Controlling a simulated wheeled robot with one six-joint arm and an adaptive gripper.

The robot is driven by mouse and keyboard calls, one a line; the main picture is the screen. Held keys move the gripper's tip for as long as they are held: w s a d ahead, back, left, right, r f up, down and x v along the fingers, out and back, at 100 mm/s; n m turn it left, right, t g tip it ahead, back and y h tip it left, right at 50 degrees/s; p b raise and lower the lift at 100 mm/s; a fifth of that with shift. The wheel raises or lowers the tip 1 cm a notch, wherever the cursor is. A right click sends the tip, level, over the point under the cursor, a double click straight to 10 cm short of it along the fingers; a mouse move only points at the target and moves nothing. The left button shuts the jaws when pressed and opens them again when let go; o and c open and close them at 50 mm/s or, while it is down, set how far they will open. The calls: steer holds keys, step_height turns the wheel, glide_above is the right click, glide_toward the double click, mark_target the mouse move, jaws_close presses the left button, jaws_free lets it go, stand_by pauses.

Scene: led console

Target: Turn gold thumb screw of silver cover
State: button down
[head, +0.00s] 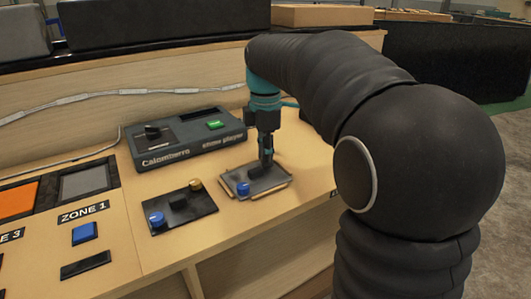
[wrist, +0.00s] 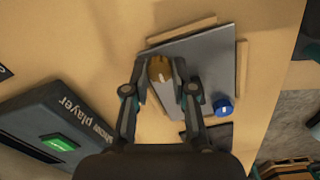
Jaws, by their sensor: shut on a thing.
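The silver cover (wrist: 205,62) is a flat grey plate on the wooden table, bordered by thin wooden strips. It also shows in the head view (head: 243,176). The gold thumb screw (wrist: 160,68) sits near one corner of the cover, and a blue knob (wrist: 222,107) sits near another. My gripper (wrist: 161,72) points down over the cover with one finger on each side of the gold screw, and is shut on it. In the head view, my gripper (head: 266,165) hides the gold screw.
A black plate (head: 180,208) with a blue and a gold knob lies to the left. The table edge is close on the right.

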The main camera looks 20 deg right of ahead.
steer(key=shift+s+f+n, duration=0.1)
steer(key=shift+f+n, duration=0.1)
steer(key=shift+n, duration=0.2)
steer(key=c, duration=0.9)
jaws_free()
steer(key=shift+c, duration=0.2)
steer(key=shift+r, duration=0.1)
step_height(320, 180, up, 12)
steer(key=shift+a, duration=0.1)
